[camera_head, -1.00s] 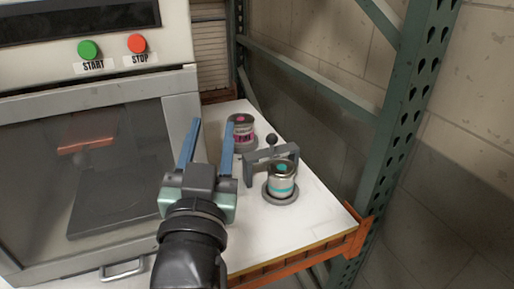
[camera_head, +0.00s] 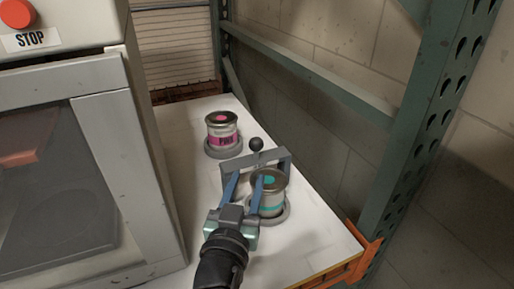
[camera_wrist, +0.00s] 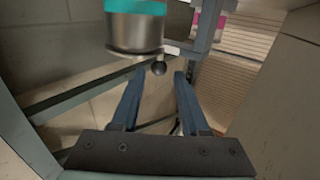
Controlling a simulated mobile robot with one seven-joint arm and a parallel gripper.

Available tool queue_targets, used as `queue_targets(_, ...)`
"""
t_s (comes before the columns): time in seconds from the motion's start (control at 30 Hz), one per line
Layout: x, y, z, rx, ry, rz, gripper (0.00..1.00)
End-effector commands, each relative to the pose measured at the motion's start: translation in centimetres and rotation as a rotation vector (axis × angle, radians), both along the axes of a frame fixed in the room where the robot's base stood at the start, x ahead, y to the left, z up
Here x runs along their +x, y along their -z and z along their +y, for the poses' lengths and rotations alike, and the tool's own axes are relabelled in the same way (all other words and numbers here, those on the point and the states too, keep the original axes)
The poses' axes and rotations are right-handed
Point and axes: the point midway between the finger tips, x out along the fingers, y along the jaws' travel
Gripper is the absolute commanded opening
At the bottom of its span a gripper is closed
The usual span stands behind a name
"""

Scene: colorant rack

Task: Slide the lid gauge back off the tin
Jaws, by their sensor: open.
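The lid gauge (camera_head: 240,163) is a grey bridge-shaped frame with a black ball knob (camera_head: 256,144) on top. It stands at the rear of the tin (camera_head: 271,201) with a teal label and teal lid spot, which sits in a round grey base. I cannot tell whether frame and tin touch. My gripper (camera_head: 245,177) is open and empty, its blue fingers pointing towards the gauge; the right finger overlaps the tin's left edge in the head view. In the wrist view, the tin (camera_wrist: 135,32) appears inverted above my gripper (camera_wrist: 158,80), and the knob (camera_wrist: 158,68) shows between the fingertips.
A tin with a pink label (camera_head: 222,133) stands in another round base (camera_head: 223,151) farther back. A machine with a glass door (camera_head: 75,180) is at the left. A green rack post (camera_head: 430,110) rises at the right. The white tabletop (camera_head: 185,135) has free room around the bases.

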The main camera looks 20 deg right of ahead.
Motion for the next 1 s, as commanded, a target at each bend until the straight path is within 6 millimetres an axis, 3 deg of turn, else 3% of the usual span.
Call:
queue_targets(0.3, 5.1, -0.3, -3.2, 0.003, 0.003, 0.001, 0.45)
queue_targets(0.5, 7.3, -0.2, -4.6, 0.001, 0.001, 0.0, 0.45)
queue_targets(1.0, 8.5, -0.1, -5.3, 0.0, -0.001, 0.0, 0.45)
